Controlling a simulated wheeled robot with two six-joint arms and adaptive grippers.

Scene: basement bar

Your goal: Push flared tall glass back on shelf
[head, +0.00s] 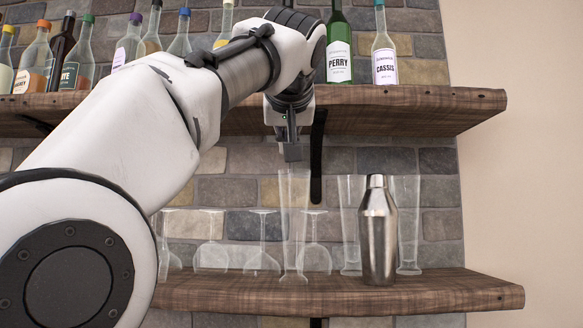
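A clear flared tall glass (293,228) stands upright on the lower wooden shelf (335,295), its base closer to the front edge than those of the glasses around it. Two similar tall glasses, one (349,222) left of the shaker and one (408,225) right of it, stand farther back. My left gripper (291,150) points down just above the front glass's rim in the picture; I cannot tell whether it touches. Its fingers show as one narrow dark shape, so its opening is unclear. My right gripper is out of view.
A steel shaker (378,232) stands to the right of the front glass. Several upside-down stemmed glasses (262,245) stand to its left and behind. The upper shelf (400,112) holds bottles, including a green Perry bottle (339,50). The lower shelf's right end is clear.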

